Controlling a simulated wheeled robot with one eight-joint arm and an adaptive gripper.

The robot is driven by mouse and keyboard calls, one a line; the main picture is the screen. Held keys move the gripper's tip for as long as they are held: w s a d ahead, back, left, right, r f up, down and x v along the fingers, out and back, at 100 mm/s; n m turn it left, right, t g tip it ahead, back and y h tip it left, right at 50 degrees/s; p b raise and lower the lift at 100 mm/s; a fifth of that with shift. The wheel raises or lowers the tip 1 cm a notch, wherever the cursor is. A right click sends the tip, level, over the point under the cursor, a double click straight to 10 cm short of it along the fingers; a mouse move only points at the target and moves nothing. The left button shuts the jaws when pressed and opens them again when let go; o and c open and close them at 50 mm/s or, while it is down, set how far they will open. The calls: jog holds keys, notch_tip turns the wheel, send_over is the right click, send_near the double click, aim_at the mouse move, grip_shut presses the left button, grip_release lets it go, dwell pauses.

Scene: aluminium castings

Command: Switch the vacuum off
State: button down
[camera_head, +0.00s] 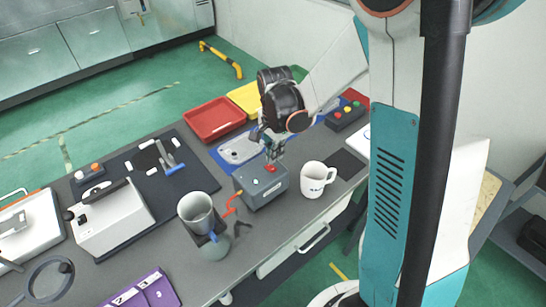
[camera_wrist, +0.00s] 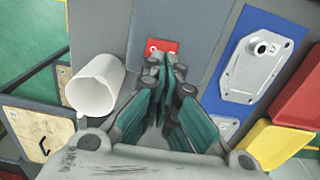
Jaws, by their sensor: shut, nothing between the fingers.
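The grey vacuum box (camera_head: 262,188) stands on the workbench, with a small red switch (camera_head: 271,168) on its top. In the wrist view a red plate with pale round spots (camera_wrist: 155,45) shows just beyond the fingertips. My gripper (camera_head: 271,156) points down above the box, close to the switch. Its fingers (camera_wrist: 166,62) are shut together and empty. I cannot tell whether the tips touch the switch, and its setting is too small to read.
A white mug (camera_head: 313,182) stands close to the right of the box. A red hose (camera_head: 230,208) lies at its left, near a grey cup (camera_head: 195,210). Behind are a blue mat with a metal casting (camera_head: 240,150), a red tray (camera_head: 212,122) and a button box (camera_head: 345,115).

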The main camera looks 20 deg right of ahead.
notch_tip(320, 180, up, 12)
jog(key=w+p, duration=0.2)
jog(key=shift+a+f, duration=0.2)
jog(key=shift+a, duration=0.2)
jog(key=s+a+n+t+b, duration=0.2)
jog(key=s+n+t+b, duration=0.5)
jog(key=s+n, duration=0.7)
jog(key=s+b, duration=0.2)
jog(key=s, duration=0.3)
jog(key=shift+r, duration=0.25)
jog(key=shift+w+r, duration=0.1)
